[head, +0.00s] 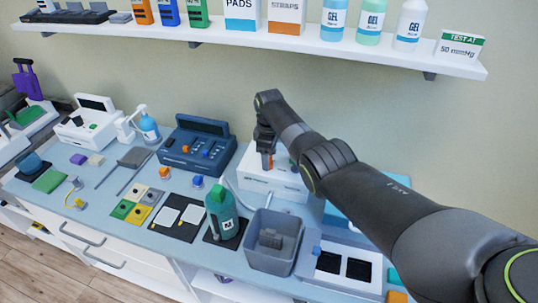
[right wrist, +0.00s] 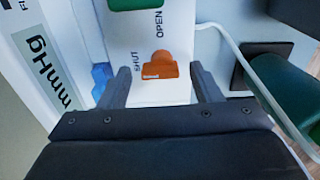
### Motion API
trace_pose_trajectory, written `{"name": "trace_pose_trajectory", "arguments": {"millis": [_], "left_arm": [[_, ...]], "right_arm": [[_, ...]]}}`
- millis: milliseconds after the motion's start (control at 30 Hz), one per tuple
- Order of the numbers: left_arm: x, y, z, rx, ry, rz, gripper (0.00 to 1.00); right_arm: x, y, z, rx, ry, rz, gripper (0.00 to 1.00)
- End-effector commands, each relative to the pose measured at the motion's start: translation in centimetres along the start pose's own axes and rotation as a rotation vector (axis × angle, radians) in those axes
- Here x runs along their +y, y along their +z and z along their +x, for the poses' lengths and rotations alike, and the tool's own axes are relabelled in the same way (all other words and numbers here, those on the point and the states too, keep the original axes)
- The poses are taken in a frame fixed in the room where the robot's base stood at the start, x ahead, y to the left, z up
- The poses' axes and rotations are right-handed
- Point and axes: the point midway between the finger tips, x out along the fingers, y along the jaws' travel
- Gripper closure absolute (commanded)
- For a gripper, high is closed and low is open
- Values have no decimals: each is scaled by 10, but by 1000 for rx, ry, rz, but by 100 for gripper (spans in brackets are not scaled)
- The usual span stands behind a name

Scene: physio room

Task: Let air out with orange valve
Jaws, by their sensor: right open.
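The orange valve (right wrist: 160,66) sits on the white face of a device in the right wrist view, with the printed words SHUT and OPEN beside it. My right gripper (right wrist: 160,72) is open, one finger on each side of the valve, with gaps showing; I see no contact. In the head view the right gripper (head: 267,143) points down over the white device (head: 258,186), and a bit of the orange valve (head: 266,161) shows just below it. The arm hides part of the device. Which label the valve points at is unclear. My left gripper is not in view.
A blue part (right wrist: 102,78) and a green part (right wrist: 135,3) are near the valve. A pale tube (right wrist: 240,65) runs past on the right. A green bottle (head: 222,215) and a grey bin (head: 273,240) stand in front of the device. A shelf (head: 270,43) hangs above.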

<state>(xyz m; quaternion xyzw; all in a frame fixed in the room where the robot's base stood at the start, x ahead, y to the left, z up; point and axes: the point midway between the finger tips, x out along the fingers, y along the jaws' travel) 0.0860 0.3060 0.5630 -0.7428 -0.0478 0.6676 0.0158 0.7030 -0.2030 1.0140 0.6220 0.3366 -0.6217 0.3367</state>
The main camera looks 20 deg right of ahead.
Motion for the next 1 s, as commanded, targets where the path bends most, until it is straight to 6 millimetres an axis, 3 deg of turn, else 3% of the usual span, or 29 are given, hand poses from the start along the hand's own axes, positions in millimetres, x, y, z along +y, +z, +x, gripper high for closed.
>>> {"name": "trace_pose_trajectory", "arguments": {"millis": [600,1000], "left_arm": [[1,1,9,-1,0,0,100],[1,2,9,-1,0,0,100]], "right_arm": [[1,0,-69,2,3,0,42],[0,0,-75,0,1,0,42]]}}
